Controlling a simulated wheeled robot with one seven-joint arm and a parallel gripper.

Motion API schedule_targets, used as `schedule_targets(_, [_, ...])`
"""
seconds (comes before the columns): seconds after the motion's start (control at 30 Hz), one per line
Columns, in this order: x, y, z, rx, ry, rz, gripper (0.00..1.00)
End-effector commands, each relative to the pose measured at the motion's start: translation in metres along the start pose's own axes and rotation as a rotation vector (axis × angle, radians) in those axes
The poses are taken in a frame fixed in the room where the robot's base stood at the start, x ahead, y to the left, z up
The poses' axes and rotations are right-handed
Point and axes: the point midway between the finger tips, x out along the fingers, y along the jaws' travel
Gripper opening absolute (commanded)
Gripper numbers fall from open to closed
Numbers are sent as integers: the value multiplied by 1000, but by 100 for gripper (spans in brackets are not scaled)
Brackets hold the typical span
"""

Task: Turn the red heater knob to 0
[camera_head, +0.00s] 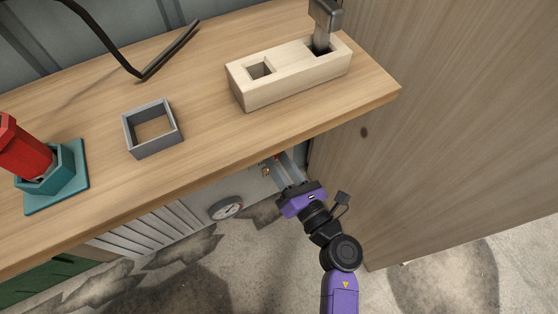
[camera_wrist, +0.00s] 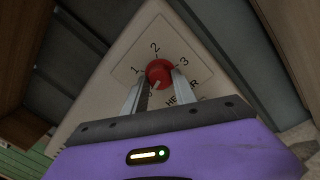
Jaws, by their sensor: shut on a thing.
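The red heater knob (camera_wrist: 159,72) sits on a pale dial plate (camera_wrist: 130,92) marked 1, 2 and 3, with partly hidden HEATER lettering below. In the wrist view my gripper (camera_wrist: 160,82) has one finger on each side of the knob and is shut on it. A pale mark on the knob's lower left edge seems to point down and left, near a small, partly covered character; I cannot read it clearly. In the head view my gripper (camera_head: 280,165) reaches under the tabletop's front edge, and a small bit of red shows at its fingertips.
The wooden tabletop (camera_head: 210,100) overhangs the knob, and a wooden panel (camera_head: 430,150) stands close on the right. A round gauge (camera_head: 226,207) is left of my gripper. A wooden block with two holes (camera_head: 290,72), a grey square frame (camera_head: 153,128) and a red part in a teal holder (camera_head: 70,180) are on top.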

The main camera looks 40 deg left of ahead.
Motion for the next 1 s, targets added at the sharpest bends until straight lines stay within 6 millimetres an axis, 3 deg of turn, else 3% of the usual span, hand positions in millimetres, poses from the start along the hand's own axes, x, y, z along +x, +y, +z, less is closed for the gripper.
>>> schedule_targets(0.13, [-1, -1, -2, 0, 3, -1, 0])
schedule_targets(0.17, [-1, -1, -2, 0, 3, -1, 34])
schedule_targets(0.27, [-1, 0, -2, 0, 3, -1, 54])
schedule_targets(0.67, [-6, 0, 0, 2, 1, -2, 54])
schedule_targets(1.0, [-57, 0, 1, 1, 1, -4, 54])
